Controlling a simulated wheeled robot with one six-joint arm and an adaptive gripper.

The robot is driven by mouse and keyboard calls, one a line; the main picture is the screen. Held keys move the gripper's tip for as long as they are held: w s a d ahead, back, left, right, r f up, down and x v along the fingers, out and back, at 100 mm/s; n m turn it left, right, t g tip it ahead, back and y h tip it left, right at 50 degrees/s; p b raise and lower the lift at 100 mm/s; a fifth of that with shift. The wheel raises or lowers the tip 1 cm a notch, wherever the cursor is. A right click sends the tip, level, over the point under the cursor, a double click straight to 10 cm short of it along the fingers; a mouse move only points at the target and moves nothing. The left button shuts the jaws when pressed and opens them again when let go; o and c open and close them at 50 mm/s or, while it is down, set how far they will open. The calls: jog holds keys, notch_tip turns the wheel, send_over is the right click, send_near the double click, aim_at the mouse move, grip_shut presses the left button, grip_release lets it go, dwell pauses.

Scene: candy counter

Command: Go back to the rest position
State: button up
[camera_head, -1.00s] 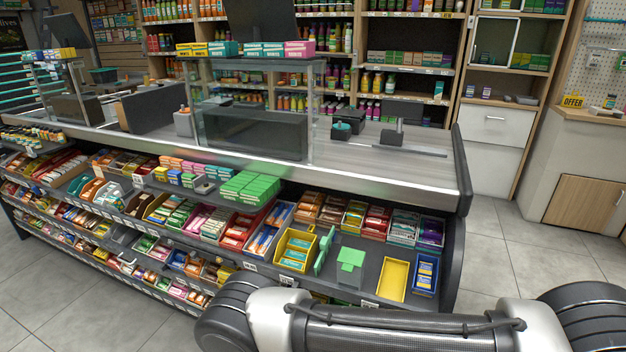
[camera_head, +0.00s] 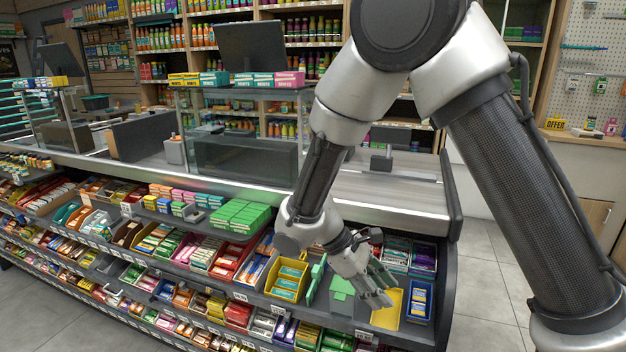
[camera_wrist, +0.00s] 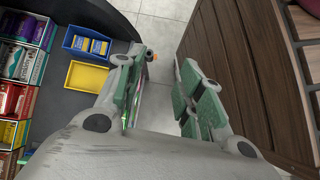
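My gripper (camera_head: 376,290) hangs at the end of my bent arm, in front of the right end of the candy shelf in the head view. It partly covers an empty yellow tray (camera_head: 388,316) there. In the wrist view my gripper (camera_wrist: 162,76) has its two green-padded fingers spread apart. Grey floor shows between them and I see nothing held. The yellow tray (camera_wrist: 84,76) and a blue box with yellow packs (camera_wrist: 88,42) lie left of the fingers in the wrist view.
The grey countertop (camera_head: 390,190) runs behind the shelf, with a glass case (camera_head: 240,140) on it. A green stand (camera_head: 341,288) and a yellow box of teal packs (camera_head: 287,279) are left of my gripper. Dark wooden boards (camera_wrist: 245,70) fill the wrist view's right side.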

jog(key=s+d+r+m+t+y, duration=0.3)
jog(key=s+d+r+m, duration=0.3)
jog(key=d+r, duration=0.5)
jog(key=s+d+r+m+t+y, duration=0.3)
jog(key=s+d+r+m, duration=0.3)
jog(key=d+r, duration=0.5)
jog(key=shift+r+m+y, duration=0.5)
jog(key=shift+y, duration=0.4)
jog(key=shift+s, duration=0.1)
